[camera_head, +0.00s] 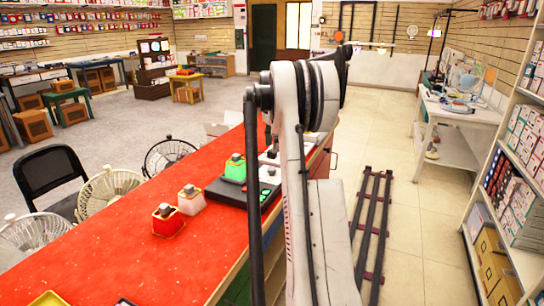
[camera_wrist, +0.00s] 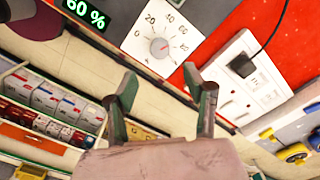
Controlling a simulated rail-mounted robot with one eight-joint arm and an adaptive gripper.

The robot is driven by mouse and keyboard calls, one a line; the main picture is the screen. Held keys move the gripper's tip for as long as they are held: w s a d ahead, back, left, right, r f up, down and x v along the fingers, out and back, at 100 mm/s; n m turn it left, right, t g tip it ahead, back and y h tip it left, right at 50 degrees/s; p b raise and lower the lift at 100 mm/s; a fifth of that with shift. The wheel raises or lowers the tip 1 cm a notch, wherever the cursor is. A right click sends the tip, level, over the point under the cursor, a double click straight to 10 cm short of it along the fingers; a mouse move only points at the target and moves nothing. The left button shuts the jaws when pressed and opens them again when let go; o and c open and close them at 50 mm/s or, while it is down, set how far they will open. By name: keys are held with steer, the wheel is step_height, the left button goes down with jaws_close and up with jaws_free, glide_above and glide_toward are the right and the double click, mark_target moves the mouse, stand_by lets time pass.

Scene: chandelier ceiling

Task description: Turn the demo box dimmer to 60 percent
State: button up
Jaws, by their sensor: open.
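The dimmer is a white square plate with a round grey knob (camera_wrist: 160,47) and printed numbers around it, in the upper middle of the wrist view. A small red mark shows by the knob; its exact setting is hard to read. A dark display (camera_wrist: 86,12) beside it reads 60 % in green. My gripper (camera_wrist: 165,80) is open and empty, its two dark fingers apart, below the dial in the picture. The knob appears beyond the fingertips, with no contact visible. In the head view my arm covers the gripper, and I cannot make out the dial.
A white socket plate (camera_wrist: 245,80) with a black plug and cable lies right of the dial. Shelves (camera_head: 515,170) stand at the right. Pale tiled floor (camera_head: 415,215) lies between.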

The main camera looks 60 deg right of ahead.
steer(key=shift+r, duration=1)
steer(key=w+a+r+n+t+h, duration=0.1)
steer(key=a+r+n, duration=0.25)
steer(key=a, duration=0.75)
steer(key=a+r+n+t, duration=0.1)
steer(key=a+r+n, duration=0.25)
steer(key=a, duration=0.85)
steer(key=w+a+r+n+t+h, duration=0.1)
steer(key=a+r+n, duration=0.25)
steer(key=a, duration=0.75)
steer(key=s+a+f+n+t, duration=0.1)
steer(key=s+a+f+n, duration=0.3)
steer(key=a, duration=0.5)
steer(key=s+a+f+n+t+y, duration=0.1)
steer(key=s+a+f+n, duration=0.2)
steer(key=s+a, duration=0.6)
steer(key=s+a+f+n+t+y, duration=0.1)
steer(key=s+a+f+n, duration=0.3)
steer(key=a, duration=0.6)
steer(key=s+n+t, duration=0.1)
steer(key=s+n, duration=0.1)
steer(key=n, duration=0.1)
steer(key=shift+s+f, duration=0.35)
steer(key=shift+s, duration=0.05)
